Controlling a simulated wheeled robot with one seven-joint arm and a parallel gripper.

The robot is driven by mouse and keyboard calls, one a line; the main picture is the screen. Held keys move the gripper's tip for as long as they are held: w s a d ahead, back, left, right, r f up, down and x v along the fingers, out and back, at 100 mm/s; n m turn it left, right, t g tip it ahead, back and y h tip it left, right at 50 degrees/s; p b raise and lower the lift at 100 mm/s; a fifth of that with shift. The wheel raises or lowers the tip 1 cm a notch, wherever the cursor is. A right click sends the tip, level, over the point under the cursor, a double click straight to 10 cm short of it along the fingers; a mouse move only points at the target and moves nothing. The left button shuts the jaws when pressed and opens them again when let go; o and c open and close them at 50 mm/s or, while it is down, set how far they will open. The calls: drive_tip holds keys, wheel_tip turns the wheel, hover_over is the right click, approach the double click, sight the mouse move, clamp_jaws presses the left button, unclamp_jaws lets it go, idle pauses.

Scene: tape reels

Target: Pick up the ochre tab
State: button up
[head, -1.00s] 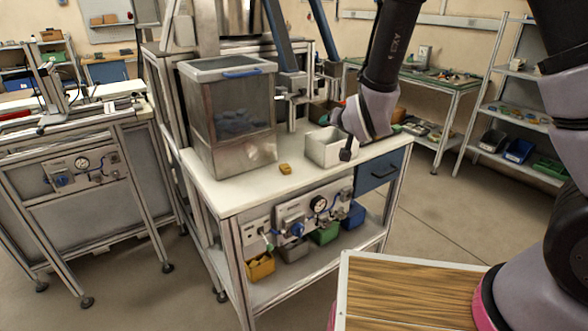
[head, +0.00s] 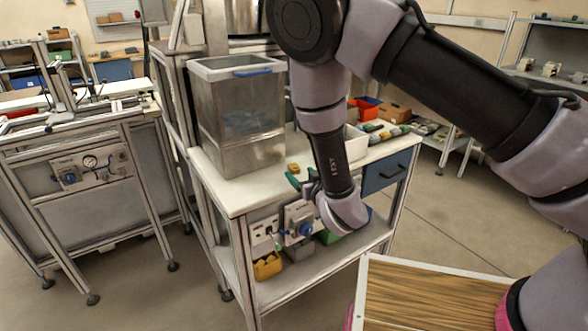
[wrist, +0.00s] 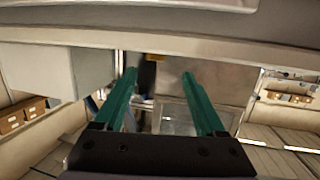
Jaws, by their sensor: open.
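The ochre tab (head: 293,167) is a small block lying on the white bench top (head: 232,190), in front of the clear bin in the head view. In the wrist view a small ochre patch (wrist: 155,57) shows above and between the fingers; it looks like the tab. My gripper (head: 303,179) has green fingers, spread apart and empty. In the head view it is at the bench's front edge, close to the tab on its near side. In the wrist view the open fingers (wrist: 159,80) have nothing between their tips. Contact with the tab does not show.
A white box (head: 355,143) stands to the right, partly hidden by my arm. A panel with gauges (head: 298,222) and coloured bins (head: 267,267) are below the bench top.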

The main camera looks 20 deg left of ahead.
sight(295, 168)
drive_tip(key=shift+d+f+x, duration=0.1)
drive_tip(key=shift+d+x, duration=0.05)
drive_tip(key=shift+x, duration=1.2)
drive_tip(key=shift+d+f+x, duration=0.15)
drive_tip(key=shift+x, duration=1.25)
drive_tip(key=shift+w, duration=0.2)
clamp_jaws()
